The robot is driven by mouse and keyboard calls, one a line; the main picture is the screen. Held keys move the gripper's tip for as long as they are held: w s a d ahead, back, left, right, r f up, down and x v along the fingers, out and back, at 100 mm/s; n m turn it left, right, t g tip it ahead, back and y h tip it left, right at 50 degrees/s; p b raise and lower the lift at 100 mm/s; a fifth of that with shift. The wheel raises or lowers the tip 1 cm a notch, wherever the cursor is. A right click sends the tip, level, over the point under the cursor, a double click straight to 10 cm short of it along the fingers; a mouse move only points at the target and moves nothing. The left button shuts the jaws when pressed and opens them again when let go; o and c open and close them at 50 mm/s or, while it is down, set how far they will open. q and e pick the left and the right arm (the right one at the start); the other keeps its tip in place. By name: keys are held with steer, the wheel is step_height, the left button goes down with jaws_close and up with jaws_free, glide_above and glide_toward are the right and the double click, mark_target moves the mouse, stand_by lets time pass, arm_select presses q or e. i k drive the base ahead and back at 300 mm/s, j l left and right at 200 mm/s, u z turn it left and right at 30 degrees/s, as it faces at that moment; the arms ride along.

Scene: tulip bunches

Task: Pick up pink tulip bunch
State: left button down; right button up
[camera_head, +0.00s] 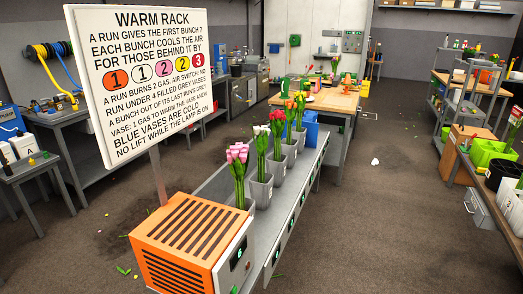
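A pink tulip bunch (238,153) with green stems stands upright in the nearest grey vase (259,192) on a long grey rack (212,186). It is the bunch closest to the orange slatted box (181,236) at the rack's near end. Behind it in a row stand a white bunch (262,132), a red bunch (277,122) and further orange-toned bunches (289,108), in grey vases. A blue vase (310,134) stands near the far end. Neither of my grippers is in view.
A "WARM RACK" sign (143,80) on a post stands left of the rack. A wooden table (330,100) with more flowers stands behind. Shelving and green crates (490,153) line the right. Open floor (375,220) lies right of the rack. Bits of leaf litter lie on the floor.

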mark_target(238, 159)
steer(key=i, duration=0.55)
steer(key=i+u, duration=0.1)
steer(key=u, duration=0.85)
steer(key=i+l+u, duration=0.15)
steer(key=u, duration=0.3)
steer(key=l+u, duration=0.1)
steer(key=u, duration=0.35)
